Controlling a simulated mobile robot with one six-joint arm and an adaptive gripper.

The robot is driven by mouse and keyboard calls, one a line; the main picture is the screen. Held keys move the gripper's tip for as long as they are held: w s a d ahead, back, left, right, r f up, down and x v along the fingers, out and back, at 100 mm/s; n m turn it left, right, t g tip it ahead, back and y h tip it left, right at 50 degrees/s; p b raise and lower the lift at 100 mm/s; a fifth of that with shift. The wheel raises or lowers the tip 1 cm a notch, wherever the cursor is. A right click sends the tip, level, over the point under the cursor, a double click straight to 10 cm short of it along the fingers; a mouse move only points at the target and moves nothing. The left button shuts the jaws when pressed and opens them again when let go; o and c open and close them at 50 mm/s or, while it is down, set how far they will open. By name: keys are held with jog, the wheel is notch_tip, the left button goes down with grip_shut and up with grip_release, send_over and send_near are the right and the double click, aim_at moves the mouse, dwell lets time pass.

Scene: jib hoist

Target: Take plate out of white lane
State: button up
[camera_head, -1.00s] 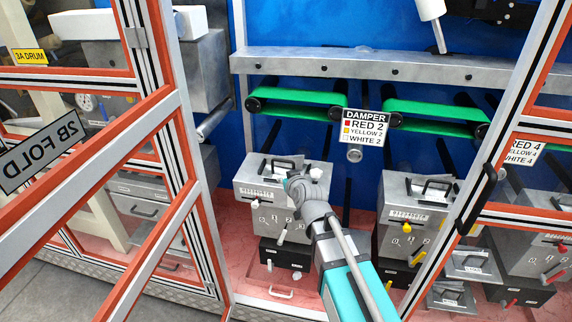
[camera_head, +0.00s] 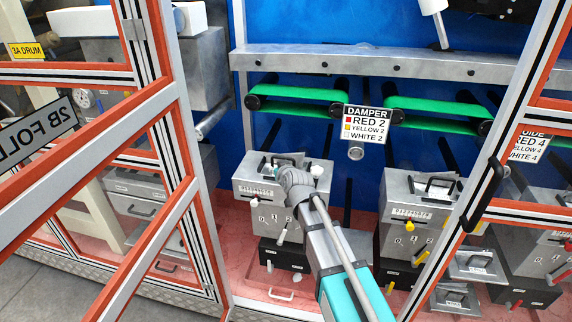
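The white lane's unit is a grey metal box (camera_head: 247,190) with a white lever (camera_head: 282,236) and the digits 0, 1, 2 on its front. On its top lies a plate with a dark handle (camera_head: 284,160), partly hidden behind my arm. My gripper (camera_head: 277,172) is at the top of this box, close to the plate and its handle. The wrist covers the fingers, so I cannot tell whether they are open or touching the handle. A similar box with a yellow lever (camera_head: 422,256) stands to the right, with its own handled plate (camera_head: 437,187) on top.
A damper sign (camera_head: 366,125) hangs between two green belts (camera_head: 300,95). Open orange-edged door frames stand on the left and right. A black door handle (camera_head: 484,194) is at right. Small handled plates (camera_head: 477,267) sit at lower right. A black drawer unit (camera_head: 270,255) is under the white-lever box.

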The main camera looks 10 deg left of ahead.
aim_at(273, 166)
dwell(0.3)
jog(key=shift+b+x, duration=1)
jog(key=shift+x, duration=1.6)
grip_shut()
